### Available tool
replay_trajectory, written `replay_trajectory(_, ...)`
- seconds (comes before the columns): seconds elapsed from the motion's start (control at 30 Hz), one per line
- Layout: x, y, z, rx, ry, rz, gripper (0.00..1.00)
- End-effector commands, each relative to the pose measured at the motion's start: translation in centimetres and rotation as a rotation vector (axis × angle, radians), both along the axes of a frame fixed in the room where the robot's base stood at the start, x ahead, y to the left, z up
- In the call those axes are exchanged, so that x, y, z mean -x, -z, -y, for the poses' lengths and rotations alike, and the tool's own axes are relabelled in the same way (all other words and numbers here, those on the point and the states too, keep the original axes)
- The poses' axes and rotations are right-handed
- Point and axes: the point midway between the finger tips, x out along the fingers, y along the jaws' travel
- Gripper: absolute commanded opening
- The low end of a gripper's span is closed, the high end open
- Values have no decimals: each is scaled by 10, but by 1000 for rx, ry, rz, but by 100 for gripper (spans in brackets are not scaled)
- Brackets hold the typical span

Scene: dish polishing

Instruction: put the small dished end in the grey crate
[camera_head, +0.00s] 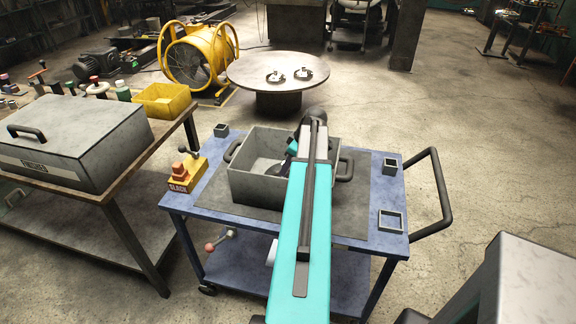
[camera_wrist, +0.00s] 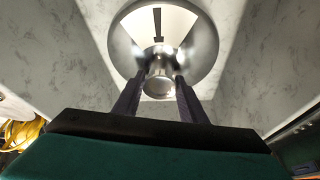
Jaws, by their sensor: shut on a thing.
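The grey crate (camera_head: 255,187) stands open on the blue cart, with my arm reaching over it. In the wrist view, my gripper (camera_wrist: 159,82) is shut on the short stem of a shiny, round metal dished end (camera_wrist: 205,45). Mottled grey crate surfaces (camera_wrist: 258,62) surround it in that view, so it appears to be in or just above the crate. In the head view a pale rounded shape (camera_head: 265,166) shows inside the crate, left of my arm. I cannot tell whether it is the held piece. My arm hides much of the crate's inside.
The blue cart (camera_head: 236,225) carries a yellow-and-red block (camera_head: 183,178) at its left and small square grey trays (camera_head: 391,221) at its right. A workbench with a large grey box (camera_head: 75,145) stands at left. A round table (camera_head: 277,72) is behind.

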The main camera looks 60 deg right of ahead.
Motion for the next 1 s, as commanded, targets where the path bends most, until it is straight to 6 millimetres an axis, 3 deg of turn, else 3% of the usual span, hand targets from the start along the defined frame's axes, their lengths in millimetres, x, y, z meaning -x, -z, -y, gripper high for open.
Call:
replay_trajectory(0.03, 0, 0, 0, 0, 0, 0, 43)
replay_trajectory(0.13, 0, 0, 0, 0, 0, 0, 56)
replay_trajectory(0.63, 1, -5, 0, 0, 0, 0, 56)
replay_trajectory(1.0, 14, -36, 2, 2, 1, 1, 56)
